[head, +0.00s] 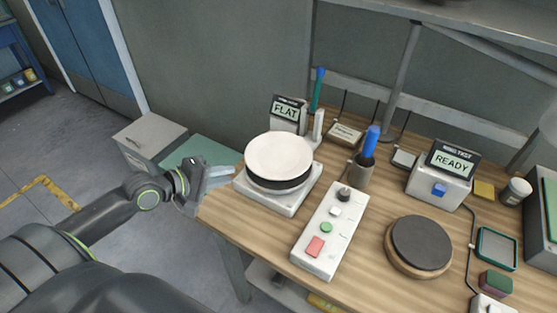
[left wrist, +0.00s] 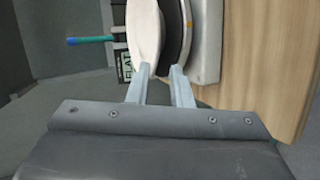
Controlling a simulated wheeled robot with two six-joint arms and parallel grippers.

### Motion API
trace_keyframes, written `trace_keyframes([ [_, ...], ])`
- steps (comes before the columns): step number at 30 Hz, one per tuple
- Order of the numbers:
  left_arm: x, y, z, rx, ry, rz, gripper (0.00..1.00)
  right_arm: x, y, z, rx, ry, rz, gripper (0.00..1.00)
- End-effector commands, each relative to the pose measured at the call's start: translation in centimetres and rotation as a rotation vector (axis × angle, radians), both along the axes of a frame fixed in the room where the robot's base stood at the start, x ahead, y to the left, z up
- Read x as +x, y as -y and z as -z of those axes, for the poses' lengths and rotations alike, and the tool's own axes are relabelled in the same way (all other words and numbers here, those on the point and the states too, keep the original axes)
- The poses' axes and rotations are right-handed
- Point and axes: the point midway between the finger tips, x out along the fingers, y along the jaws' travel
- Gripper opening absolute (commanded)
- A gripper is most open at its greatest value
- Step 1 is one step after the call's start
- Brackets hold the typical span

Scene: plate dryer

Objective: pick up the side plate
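The white side plate (head: 279,155) lies flat on a black round pad on a white flat-topped device (head: 288,203) near the table's left edge. My left gripper (head: 226,172) is just left of the plate, at about rim height. In the left wrist view the plate (left wrist: 146,30) shows edge-on beside the dark pad (left wrist: 174,30). The two pale fingers of my left gripper (left wrist: 161,72) are apart, with their tips close to the rim and nothing clearly held between them. Whether they touch the plate I cannot tell. My right gripper is not in view.
A display reading FLAT (head: 286,111) stands behind the plate. A white button box (head: 330,232) is to its right, then a dark round disc (head: 421,242). A cup with a blue-handled tool (head: 361,172) and a READY device (head: 440,186) stand farther back.

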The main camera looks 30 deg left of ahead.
Motion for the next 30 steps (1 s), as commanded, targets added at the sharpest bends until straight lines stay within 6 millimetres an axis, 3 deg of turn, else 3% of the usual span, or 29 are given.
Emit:
trace_keyframes([
  [6, 2.5, 1.1, 1.1, -0.002, 0.002, -0.003, 0.19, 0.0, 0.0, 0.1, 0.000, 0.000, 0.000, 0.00],
  [17, 4.1, 1.9, 1.8, -0.002, 0.001, -0.001, 0.19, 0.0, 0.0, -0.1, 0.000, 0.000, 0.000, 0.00],
  [30, 7.8, 3.8, 3.6, -0.002, -0.001, -0.001, 0.19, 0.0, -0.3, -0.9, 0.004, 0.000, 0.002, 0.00],
])
